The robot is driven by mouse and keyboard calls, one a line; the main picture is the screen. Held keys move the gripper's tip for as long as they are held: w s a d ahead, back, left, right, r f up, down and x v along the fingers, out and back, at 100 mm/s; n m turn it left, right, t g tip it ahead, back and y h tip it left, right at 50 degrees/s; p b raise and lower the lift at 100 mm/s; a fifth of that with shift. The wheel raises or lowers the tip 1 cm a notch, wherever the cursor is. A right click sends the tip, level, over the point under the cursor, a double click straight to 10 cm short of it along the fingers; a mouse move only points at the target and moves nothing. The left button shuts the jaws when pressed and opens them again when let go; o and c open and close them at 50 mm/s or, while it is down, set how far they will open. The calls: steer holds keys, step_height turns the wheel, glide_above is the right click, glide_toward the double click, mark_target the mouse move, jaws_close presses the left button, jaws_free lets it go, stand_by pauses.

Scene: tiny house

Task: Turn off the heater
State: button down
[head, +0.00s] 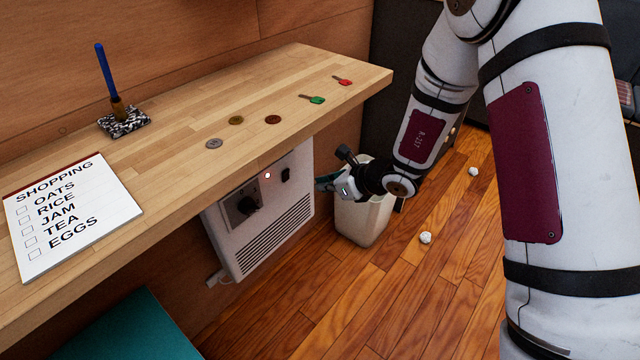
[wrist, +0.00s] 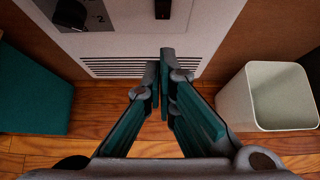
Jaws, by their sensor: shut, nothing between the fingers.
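The heater (head: 262,222) is a white box on the wall under the wooden counter. Its front has a dark round knob (head: 246,205), a dark switch (head: 286,174), a small pale round spot between them and a slotted grille below. In the wrist view the knob (wrist: 70,14) is at the top left, with a "2" beside it, and the switch (wrist: 163,8) is at the top middle. My gripper (wrist: 160,60) is shut and empty, its fingertips pointing towards the heater below the switch. In the head view my gripper (head: 325,181) is just right of the heater.
A white bin (head: 364,218) stands right of the heater, close to my gripper. A teal block (head: 130,328) is at lower left. Paper balls (head: 425,237) lie on the floor.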

mark_target(286, 179)
steer(key=w+a+f+b, duration=0.1)
steer(key=w+a, duration=0.1)
steer(key=w+a+f+b, duration=0.1)
steer(key=w+a, duration=0.1)
steer(key=a, duration=0.1)
steer(key=w+a+f+b, duration=0.1)
steer(key=w+a+f, duration=0.1)
steer(key=shift+a+f, duration=0.1)
steer(key=shift+a, duration=0.3)
steer(key=shift+w, duration=0.1)
steer(key=shift+w+a+r, duration=0.25)
steer(key=shift+a+r, duration=0.05)
steer(key=shift+a, duration=0.15)
steer(key=shift+d+f, duration=0.1)
steer(key=shift+d, duration=0.05)
